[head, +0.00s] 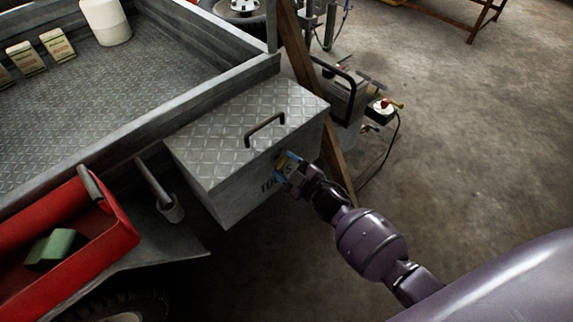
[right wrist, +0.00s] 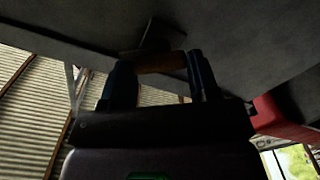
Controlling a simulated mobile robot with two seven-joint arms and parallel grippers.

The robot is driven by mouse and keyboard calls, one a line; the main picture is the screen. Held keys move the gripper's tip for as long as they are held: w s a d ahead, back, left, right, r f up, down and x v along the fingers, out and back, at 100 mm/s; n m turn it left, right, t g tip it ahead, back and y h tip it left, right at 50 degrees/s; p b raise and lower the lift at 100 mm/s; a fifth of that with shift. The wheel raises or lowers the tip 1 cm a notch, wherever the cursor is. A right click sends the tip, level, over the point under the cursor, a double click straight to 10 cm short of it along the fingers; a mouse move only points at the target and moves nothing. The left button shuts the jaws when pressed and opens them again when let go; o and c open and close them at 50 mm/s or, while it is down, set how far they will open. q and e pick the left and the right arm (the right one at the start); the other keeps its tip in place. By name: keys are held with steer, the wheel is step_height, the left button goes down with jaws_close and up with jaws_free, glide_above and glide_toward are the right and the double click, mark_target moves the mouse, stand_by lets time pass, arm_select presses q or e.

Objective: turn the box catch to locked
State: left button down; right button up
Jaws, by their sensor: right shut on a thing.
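The box (head: 240,125) is a grey metal toolbox with a diamond-plate lid, a dark lid handle (head: 264,124) and dark lettering on its front. Its lid is down. My right gripper (head: 287,166) is at the front face, shut on the catch. In the right wrist view, a brown piece of the catch (right wrist: 161,63) lies between the two dark fingers (right wrist: 162,78), with a dark plate behind it. The fingers and wrist cover much of the catch in the head view, and I cannot tell its turn angle for sure. My left gripper is out of view.
A grey trailer bed (head: 130,70) lies behind the box, with small cartons (head: 57,45) and a white container (head: 105,22). A red tray (head: 110,233) is at lower left. A wooden post (head: 303,65) and machine stand close right of the box.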

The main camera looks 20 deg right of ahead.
steer(key=n, duration=0.6)
steer(key=shift+s+a+f+n+b, duration=0.1)
steer(key=shift+f+n+b, duration=0.2)
steer(key=shift+b, duration=0.1)
steer(key=n, duration=0.2)
steer(key=shift+n+b, duration=0.3)
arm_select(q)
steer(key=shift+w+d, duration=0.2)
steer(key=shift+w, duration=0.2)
arm_select(e)
steer(key=shift+n, duration=0.7)
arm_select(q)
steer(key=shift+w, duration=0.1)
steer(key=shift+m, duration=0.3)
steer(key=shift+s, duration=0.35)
arm_select(e)
steer(key=o, duration=0.9)
steer(key=shift+r, duration=0.1)
steer(key=shift+s, duration=0.1)
